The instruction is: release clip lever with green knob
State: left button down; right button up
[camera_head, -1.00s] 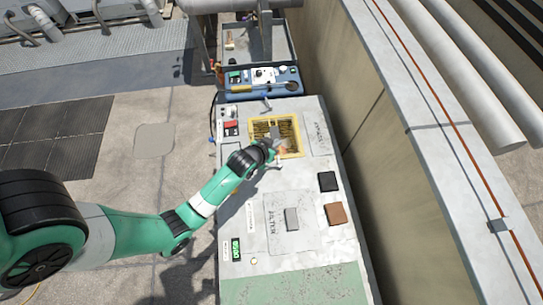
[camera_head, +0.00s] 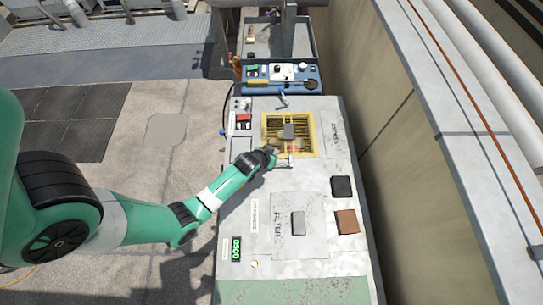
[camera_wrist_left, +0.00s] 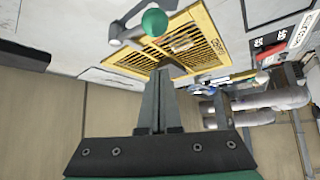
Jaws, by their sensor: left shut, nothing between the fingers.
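The green knob (camera_wrist_left: 154,22) sits on the end of a grey clip lever (camera_wrist_left: 122,34) beside the yellow-framed grille (camera_wrist_left: 203,28) in the left wrist view. In the head view a pale lever (camera_head: 284,163) shows at the near edge of the grille frame (camera_head: 316,138); its knob cannot be made out behind my arm. My left gripper (camera_wrist_left: 163,74) is shut and empty, its fingertips just below the knob in the wrist view, seemingly apart from it. It also shows in the head view (camera_head: 275,154) at the grille's near-left corner. My right gripper is not in view.
A grey block (camera_head: 289,131) appears over the grille. Black (camera_head: 342,187) and brown (camera_head: 347,222) blocks lie to the right. A grey handle (camera_head: 298,223) stands on the filter panel. A blue box (camera_head: 260,83) sits behind.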

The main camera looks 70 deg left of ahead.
pick_arm(q)
jog(key=b+x, duration=0.2)
jog(key=x, duration=0.3)
jog(key=shift+s+f, duration=0.1)
jog(key=shift+f, duration=0.2)
jog(key=shift+s+d+p, duration=0.4)
jog(key=shift+s+d, duration=0.5)
jog(key=shift+s, duration=0.2)
jog(key=shift+s+d+f, duration=0.1)
jog(key=shift+s+d, duration=0.15)
jog(key=shift+s, duration=0.1)
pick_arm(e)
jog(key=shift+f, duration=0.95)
pick_arm(q)
jog(key=shift+s, duration=0.1)
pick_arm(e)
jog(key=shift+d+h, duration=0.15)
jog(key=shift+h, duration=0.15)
